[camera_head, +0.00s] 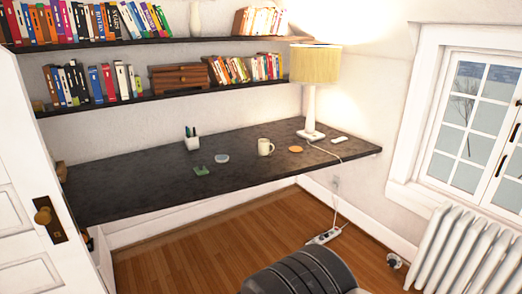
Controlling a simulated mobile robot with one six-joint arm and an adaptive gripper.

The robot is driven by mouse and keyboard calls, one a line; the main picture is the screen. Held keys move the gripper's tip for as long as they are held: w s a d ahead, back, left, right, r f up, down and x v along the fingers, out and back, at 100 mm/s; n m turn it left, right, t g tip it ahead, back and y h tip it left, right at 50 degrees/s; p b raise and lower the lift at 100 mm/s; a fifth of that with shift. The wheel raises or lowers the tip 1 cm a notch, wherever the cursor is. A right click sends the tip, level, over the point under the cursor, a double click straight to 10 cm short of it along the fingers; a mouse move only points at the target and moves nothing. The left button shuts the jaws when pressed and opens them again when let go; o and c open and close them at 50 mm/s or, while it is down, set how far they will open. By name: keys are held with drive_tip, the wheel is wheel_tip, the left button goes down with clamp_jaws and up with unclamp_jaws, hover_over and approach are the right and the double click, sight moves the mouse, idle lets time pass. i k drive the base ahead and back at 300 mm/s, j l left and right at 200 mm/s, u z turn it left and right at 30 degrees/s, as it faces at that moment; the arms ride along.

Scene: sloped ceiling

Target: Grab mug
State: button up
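A cream mug (264,148) stands upright on the dark desk (120,183), right of the desk's middle. Its handle points to the right. A round orange coaster-like disc (296,149) lies to the right of the mug, apart from it. My gripper is not clearly in view. A dark rounded ribbed part at the bottom centre looks like part of my own body, low in front of the desk.
A lit lamp (314,85) stands right of the mug, its cord running down to a power strip (323,237). A pen holder (191,139), a tape dispenser (201,170) and a small dish (222,158) sit to the left. Shelves hang above; a radiator (470,255) stands right.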

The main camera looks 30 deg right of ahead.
sight(263, 145)
drive_tip(key=i+l, duration=0.35)
drive_tip(key=i, duration=0.15)
drive_tip(key=i+l+z, duration=0.1)
drive_tip(key=i+l, duration=0.6)
drive_tip(key=i, duration=0.3)
drive_tip(key=i+l+z, duration=0.1)
drive_tip(key=i+l, duration=0.25)
drive_tip(key=i, duration=0.2)
drive_tip(key=i+l, duration=0.3)
drive_tip(key=i, duration=0.2)
drive_tip(key=i+l, duration=0.25)
drive_tip(key=i, duration=0.25)
drive_tip(key=l+z, duration=0.05)
